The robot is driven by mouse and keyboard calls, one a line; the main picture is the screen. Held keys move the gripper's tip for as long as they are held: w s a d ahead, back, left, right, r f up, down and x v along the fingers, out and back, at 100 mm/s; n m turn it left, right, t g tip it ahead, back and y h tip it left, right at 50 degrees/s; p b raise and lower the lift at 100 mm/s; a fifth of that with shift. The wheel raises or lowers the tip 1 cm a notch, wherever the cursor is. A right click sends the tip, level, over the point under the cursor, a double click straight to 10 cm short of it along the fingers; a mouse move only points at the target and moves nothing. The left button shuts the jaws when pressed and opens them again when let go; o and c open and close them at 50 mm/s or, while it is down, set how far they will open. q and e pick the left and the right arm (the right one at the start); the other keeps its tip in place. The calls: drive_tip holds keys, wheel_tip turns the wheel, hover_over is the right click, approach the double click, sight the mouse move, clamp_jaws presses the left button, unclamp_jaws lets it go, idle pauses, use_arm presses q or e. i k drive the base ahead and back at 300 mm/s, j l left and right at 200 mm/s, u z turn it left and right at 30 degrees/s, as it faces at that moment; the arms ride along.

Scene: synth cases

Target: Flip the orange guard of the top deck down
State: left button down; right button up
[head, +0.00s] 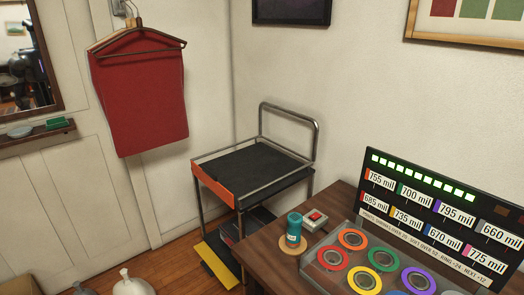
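A two-deck cart stands in the corner, with a dark top deck (262,166) edged by a thin metal rail. The orange guard (214,184) is a flat panel across the deck's near left end. It appears upright, with its top edge about level with the side rails. A yellow guard (216,263) at the lower deck's same end slopes outward and down. Neither of my grippers is in view, and nothing touches the orange guard.
A wooden table (262,246) at right holds a teal cup (294,227) on a coaster, a red-button box (315,218), a tray of colored rings and a lit display (437,215). Bags (130,285) lie on the floor; a red cloth (140,95) hangs left. Floor left of the cart is clear.

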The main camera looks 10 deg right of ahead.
sight(209, 178)
drive_tip(key=i+j+z, duration=0.7)
drive_tip(key=j+z, duration=0.2)
drive_tip(key=i+j+z, duration=0.1)
drive_tip(key=j+z, duration=0.2)
drive_tip(key=j, duration=0.15)
